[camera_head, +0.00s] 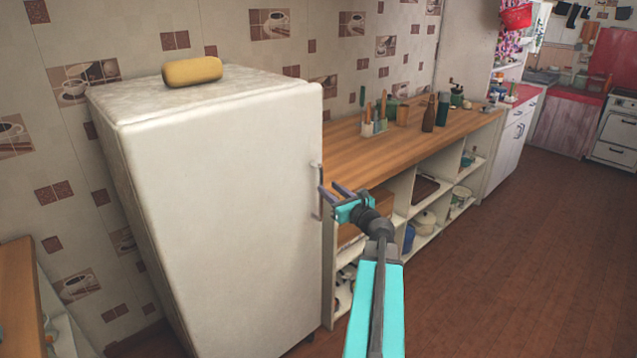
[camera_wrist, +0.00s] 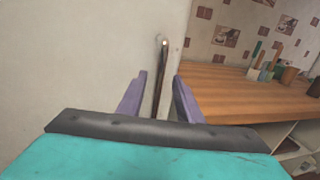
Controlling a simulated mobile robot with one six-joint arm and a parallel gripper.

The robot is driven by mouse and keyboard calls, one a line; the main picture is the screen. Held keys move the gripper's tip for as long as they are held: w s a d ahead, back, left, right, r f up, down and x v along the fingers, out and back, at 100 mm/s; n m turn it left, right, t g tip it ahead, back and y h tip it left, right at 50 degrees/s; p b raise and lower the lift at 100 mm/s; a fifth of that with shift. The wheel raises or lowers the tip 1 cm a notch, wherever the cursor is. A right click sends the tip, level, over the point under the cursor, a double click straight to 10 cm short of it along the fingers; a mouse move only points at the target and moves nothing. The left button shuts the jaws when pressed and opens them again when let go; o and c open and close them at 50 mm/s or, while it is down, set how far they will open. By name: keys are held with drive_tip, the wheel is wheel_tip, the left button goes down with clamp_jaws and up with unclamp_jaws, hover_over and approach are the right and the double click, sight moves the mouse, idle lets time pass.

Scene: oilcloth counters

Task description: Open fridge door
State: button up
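The white fridge (camera_head: 225,200) stands at the left with its door closed. Its slim metal handle (camera_head: 317,192) is upright on the right edge of the door. My gripper (camera_head: 331,191) is at the handle's height, with its two purple fingers pointing at it. In the wrist view the gripper (camera_wrist: 160,95) is open, and the handle (camera_wrist: 161,75) shows between and beyond the fingertips, near the door's right edge. I cannot tell whether any finger touches the handle. The lower part of the handle is hidden behind the gripper's dark bar.
A yellow rounded box (camera_head: 192,71) lies on top of the fridge. A wooden counter (camera_head: 455,128) with open shelves below stands right of the fridge, holding bottles and utensils. The brown floor (camera_head: 500,270) is clear at the right.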

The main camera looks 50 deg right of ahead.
sight(321, 183)
drive_tip(key=shift+p+x, duration=0.75)
drive_tip(key=shift+x, duration=2.55)
clamp_jaws()
drive_tip(key=shift+a+f, duration=0.1)
drive_tip(key=shift+a, duration=0.05)
